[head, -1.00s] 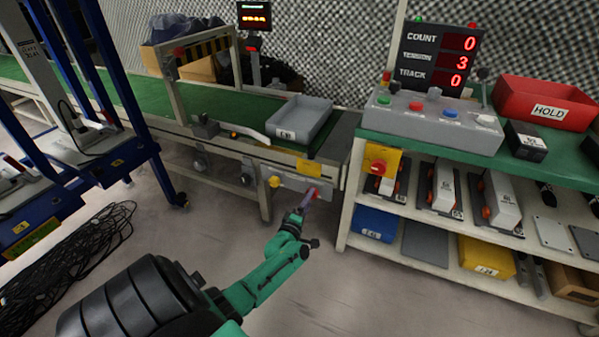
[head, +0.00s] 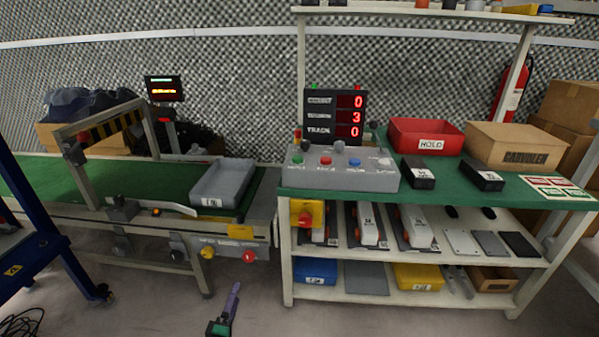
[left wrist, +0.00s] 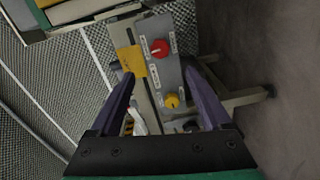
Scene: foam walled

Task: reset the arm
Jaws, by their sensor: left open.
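My left gripper (head: 235,288) shows at the bottom of the head view, below the conveyor's front panel, with its purple fingers seen nearly edge-on. In the left wrist view the two purple fingers (left wrist: 160,76) stand apart, with nothing held between them. Beyond them is the grey control panel (left wrist: 150,25) with a red knob (left wrist: 160,47) and a yellow knob (left wrist: 172,101). The red knob also shows in the head view (head: 249,257), above and right of the gripper. Most of my left arm is out of the head view. My right gripper is not in view.
The conveyor (head: 90,192) carries a grey bin (head: 222,183). On the right, a green-topped bench (head: 330,192) holds a button box (head: 342,178), a red HOLD bin (head: 426,139) and a cardboard box (head: 515,146). A blue frame (head: 40,235) stands at left. Floor between is open.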

